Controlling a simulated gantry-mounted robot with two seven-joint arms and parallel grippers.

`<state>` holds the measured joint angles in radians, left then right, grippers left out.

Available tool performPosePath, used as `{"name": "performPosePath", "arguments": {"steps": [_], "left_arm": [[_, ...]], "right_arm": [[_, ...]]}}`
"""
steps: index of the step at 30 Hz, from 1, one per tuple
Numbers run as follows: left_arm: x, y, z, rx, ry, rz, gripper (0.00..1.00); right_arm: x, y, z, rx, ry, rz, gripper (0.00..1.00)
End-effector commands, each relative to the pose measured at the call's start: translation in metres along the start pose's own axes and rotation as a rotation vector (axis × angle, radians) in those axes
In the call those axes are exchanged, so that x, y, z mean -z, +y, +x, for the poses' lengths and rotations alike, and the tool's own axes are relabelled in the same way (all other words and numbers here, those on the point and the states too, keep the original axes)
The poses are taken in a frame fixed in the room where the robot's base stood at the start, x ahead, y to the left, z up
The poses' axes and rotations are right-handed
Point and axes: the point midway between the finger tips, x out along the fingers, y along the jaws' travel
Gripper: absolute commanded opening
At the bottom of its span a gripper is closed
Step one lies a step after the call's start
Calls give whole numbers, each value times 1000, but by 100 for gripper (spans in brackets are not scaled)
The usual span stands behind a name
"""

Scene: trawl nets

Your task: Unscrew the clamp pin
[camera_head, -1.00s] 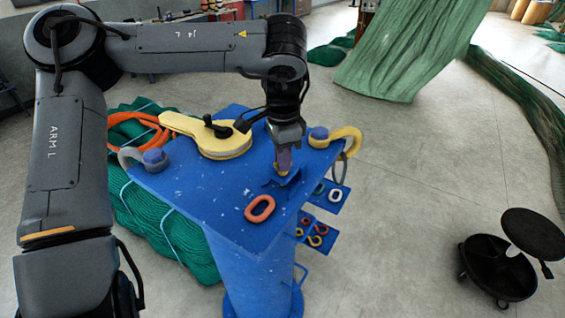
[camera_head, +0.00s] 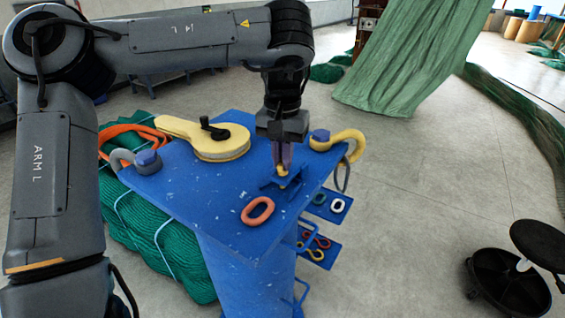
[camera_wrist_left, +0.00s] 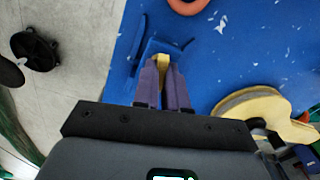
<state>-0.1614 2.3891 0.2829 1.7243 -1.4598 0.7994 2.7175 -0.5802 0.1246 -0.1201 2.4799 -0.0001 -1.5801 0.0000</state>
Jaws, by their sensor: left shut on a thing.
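The clamp pin appears as a small yellow piece (camera_head: 283,182) at a blue bracket (camera_head: 291,185) on the right part of the blue table top. The yellow piece also shows in the left wrist view (camera_wrist_left: 162,58), between the fingertips. My left gripper (camera_head: 282,170) points down from above, its purple fingers shut on the yellow piece. The fingers also show in the left wrist view (camera_wrist_left: 162,70), on either side of it. The fingers hide part of the pin, and I cannot see its thread. My right gripper is not in view.
On the blue table (camera_head: 215,195) are an orange-red link (camera_head: 258,211), a yellow block with a black handle (camera_head: 220,147), a grey shackle (camera_head: 122,160) and a yellow hook (camera_head: 350,137). Green netting (camera_head: 160,235) lies left; a black stool stands right.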

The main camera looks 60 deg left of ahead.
Motion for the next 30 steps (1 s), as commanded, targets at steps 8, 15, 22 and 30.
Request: {"name": "performPosePath", "arguments": {"steps": [8, 15, 22, 30], "left_arm": [[1, -1, 5, 4, 0, -187, 0], [1, -1, 4, 4, -1, -271, 0], [1, -1, 3, 4, -2, -297, 0], [1, -1, 3, 4, -2, -298, 0]], "right_arm": [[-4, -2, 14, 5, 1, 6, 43], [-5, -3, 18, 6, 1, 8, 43], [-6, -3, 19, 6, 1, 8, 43], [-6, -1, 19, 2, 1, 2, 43]]}}
